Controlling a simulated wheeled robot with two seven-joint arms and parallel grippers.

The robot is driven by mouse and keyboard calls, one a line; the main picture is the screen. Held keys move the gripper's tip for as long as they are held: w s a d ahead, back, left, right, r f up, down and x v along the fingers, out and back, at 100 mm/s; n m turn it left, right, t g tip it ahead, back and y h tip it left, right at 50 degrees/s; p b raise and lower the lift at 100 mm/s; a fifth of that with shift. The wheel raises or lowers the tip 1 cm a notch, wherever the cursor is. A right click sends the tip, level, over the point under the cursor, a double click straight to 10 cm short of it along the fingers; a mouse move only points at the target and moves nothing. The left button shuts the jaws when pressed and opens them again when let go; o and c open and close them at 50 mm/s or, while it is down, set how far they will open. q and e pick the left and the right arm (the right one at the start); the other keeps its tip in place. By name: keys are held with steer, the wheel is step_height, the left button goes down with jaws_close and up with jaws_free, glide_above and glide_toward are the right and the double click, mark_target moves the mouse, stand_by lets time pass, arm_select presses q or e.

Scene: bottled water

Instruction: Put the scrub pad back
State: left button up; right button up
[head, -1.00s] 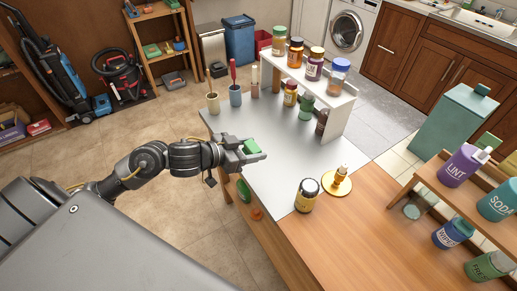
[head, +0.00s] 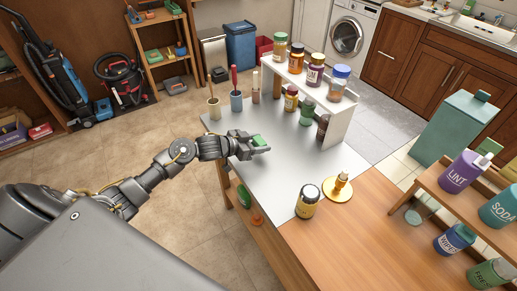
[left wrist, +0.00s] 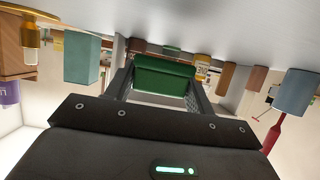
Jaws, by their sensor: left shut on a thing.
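The green scrub pad (head: 258,140) is between the fingers of my left gripper (head: 261,147). In the left wrist view, the pad (left wrist: 163,78) spans the gap between the two fingers. My left gripper is shut on it, over the grey-white mat (head: 262,178) on the table's left part. From the head view I cannot tell whether the pad touches the mat. My right gripper is not in view.
Behind the gripper stand holders with brushes (head: 236,100) and a white riser (head: 345,112) with several jars. The mat between is clear.

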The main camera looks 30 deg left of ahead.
arm_select(q)
steer(key=f, duration=0.3)
steer(key=shift+w+f+p, duration=0.15)
steer(key=shift+w+p, duration=0.05)
steer(key=shift+p, duration=0.15)
steer(key=shift+f, duration=0.15)
steer(key=shift+f, duration=0.2)
steer(key=o, duration=0.9)
steer(key=shift+o, duration=0.2)
